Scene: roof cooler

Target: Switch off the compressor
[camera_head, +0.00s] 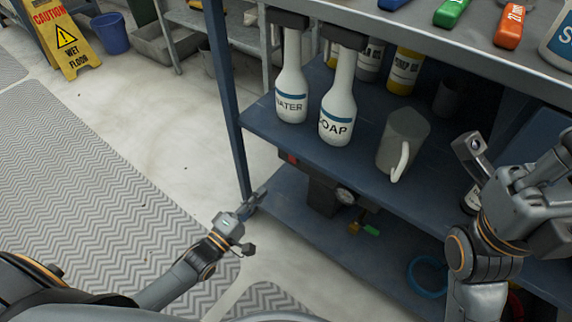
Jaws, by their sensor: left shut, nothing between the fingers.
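The compressor (321,190) is a dark unit on the lower part of the blue shelf rack, under the middle shelf. A small red switch (292,158) shows at its upper left end. A round gauge (345,196) and yellow and green valve handles (364,229) are on its right side. My left gripper (256,198) is shut and empty, beside the rack's front post, below and left of the red switch and apart from it. The middle shelf hides part of the compressor's top.
The middle shelf (262,128) holds water and soap bottles (338,112), a grey jug (403,140) and yellow-labelled bottles. The blue rack post (228,95) stands close to my left gripper. A wet-floor sign (66,38) is far left.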

